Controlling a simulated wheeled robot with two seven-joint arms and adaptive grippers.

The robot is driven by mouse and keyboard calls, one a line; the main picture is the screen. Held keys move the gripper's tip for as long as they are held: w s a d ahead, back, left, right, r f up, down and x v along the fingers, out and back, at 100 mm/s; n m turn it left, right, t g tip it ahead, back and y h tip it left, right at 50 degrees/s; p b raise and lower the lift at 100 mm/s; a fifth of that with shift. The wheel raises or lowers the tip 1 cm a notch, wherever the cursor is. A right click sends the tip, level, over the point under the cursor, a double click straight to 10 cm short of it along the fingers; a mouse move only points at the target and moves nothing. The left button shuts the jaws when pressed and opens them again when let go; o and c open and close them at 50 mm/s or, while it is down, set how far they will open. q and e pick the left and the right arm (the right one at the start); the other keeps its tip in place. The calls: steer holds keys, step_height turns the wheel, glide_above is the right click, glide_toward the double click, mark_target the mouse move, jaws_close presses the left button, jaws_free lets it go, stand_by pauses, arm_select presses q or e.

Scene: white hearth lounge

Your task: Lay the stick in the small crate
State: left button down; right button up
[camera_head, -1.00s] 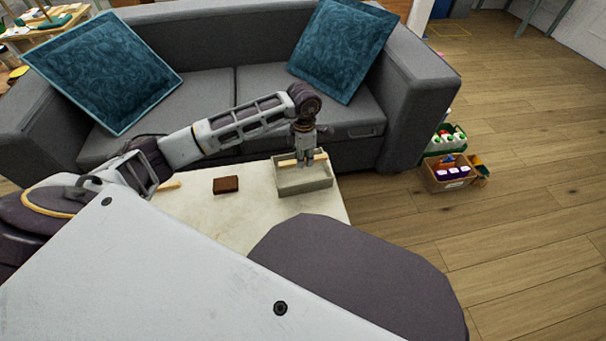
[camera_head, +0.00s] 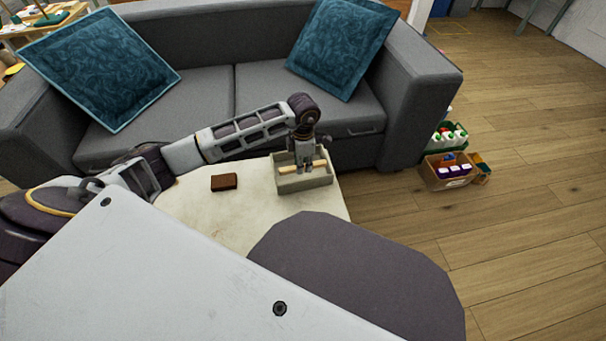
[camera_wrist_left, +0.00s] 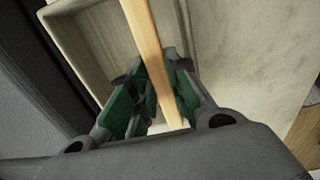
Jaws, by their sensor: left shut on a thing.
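The stick (camera_head: 289,169) is a pale wooden rod. My left gripper (camera_head: 305,172) is shut on it and points down into the small crate. The small crate (camera_head: 305,186) is a grey-beige open box at the far right end of the table. The stick lies level, within the crate's outline; I cannot tell whether it touches the crate floor. In the left wrist view the stick (camera_wrist_left: 148,50) runs between the green-padded fingers (camera_wrist_left: 156,88), with the crate's wall (camera_wrist_left: 72,50) around it. My right gripper is not in view.
A dark brown block (camera_head: 224,182) lies on the pale table (camera_head: 190,207) left of the crate. A grey sofa (camera_head: 205,95) with teal cushions stands behind. Boxes of goods (camera_head: 450,182) sit on the wooden floor at right.

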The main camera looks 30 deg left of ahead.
mark_target(303, 178)
arm_select(q)
steer(key=shift+f+b, duration=1)
steer(key=shift+f, duration=1.45)
steer(key=shift+f, duration=0.15)
steer(key=c, duration=1.6)
jaws_free()
steer(key=shift+c, duration=0.2)
